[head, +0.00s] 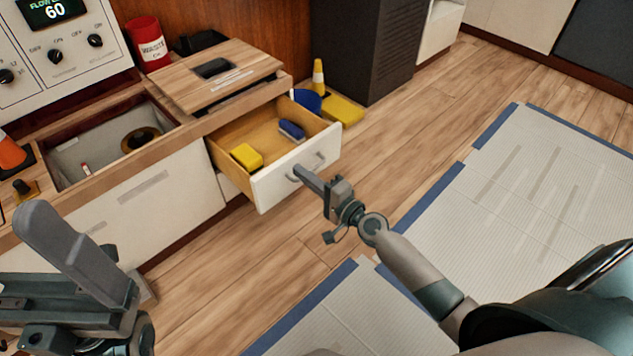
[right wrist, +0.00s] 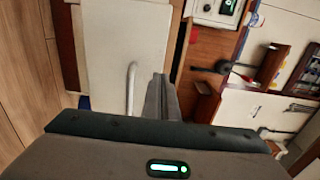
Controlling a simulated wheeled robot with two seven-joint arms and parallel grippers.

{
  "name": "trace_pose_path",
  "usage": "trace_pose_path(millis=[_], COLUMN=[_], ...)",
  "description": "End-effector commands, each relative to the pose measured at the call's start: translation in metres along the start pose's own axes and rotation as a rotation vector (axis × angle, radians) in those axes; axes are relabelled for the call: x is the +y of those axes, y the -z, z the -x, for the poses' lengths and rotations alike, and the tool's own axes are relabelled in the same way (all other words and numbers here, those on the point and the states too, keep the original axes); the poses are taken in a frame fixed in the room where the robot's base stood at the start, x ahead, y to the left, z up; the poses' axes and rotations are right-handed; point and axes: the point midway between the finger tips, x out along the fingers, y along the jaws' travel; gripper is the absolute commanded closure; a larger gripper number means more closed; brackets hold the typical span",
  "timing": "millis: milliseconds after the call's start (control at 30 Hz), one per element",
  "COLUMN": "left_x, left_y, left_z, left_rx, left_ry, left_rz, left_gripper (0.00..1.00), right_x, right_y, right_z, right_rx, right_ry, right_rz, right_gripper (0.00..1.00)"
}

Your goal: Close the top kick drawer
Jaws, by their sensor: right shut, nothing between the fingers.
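The top kick drawer (head: 270,184) stands pulled out of the low cabinet, with a white front and a wooden inside. A yellow block (head: 246,156) and a blue brush-like item (head: 291,130) lie in it. My right gripper (head: 299,172) is shut and empty, its tip at the drawer front beside the handle (head: 308,168); I cannot tell whether it touches. In the right wrist view the shut fingers (right wrist: 160,82) point at the white drawer front (right wrist: 125,45), next to its handle (right wrist: 131,90). My left gripper (head: 75,265) is at the lower left, its fingertips unclear.
An open bin compartment (head: 100,150) and a wooden lid (head: 215,75) are on the cabinet left of and behind the drawer. A red waste can (head: 148,45) stands at the back.

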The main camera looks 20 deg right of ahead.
Motion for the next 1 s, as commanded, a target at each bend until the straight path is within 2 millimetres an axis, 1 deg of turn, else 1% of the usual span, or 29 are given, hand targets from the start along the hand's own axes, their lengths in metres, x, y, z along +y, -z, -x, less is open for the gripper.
trace_pose_path(millis=[33,100,233,400,767,867,1000], left_x=[0.000,0.000,0.000,0.000,0.001,0.001,0.001], left_y=[-0.002,-0.003,-0.003,-0.001,0.001,0.001,0.001], left_z=[0.001,0.001,0.001,0.000,-0.001,-0.001,0.001], left_rx=[-0.005,-0.008,-0.007,-0.003,0.001,0.001,0.001], left_ry=[-0.001,0.000,0.001,0.004,0.006,0.006,0.006], left_rz=[-0.001,-0.001,-0.001,0.001,0.002,0.003,0.005], left_gripper=[0.03,0.03,0.03,0.03,0.03,0.03,0.03], right_x=[-0.001,0.000,0.000,0.000,0.000,0.000,0.000], right_y=[0.000,0.000,0.000,0.000,0.000,0.000,0.000], right_z=[-0.008,-0.015,-0.025,-0.029,-0.030,-0.034,-0.047], right_rx=[0.000,0.000,0.000,0.000,0.000,0.000,0.000], right_ry=[0.002,0.001,0.000,0.000,0.000,0.001,0.002], right_rz=[0.000,-0.001,0.000,0.001,0.001,0.000,0.000], right_gripper=[1.00,1.00,1.00,1.00,1.00,1.00,1.00])
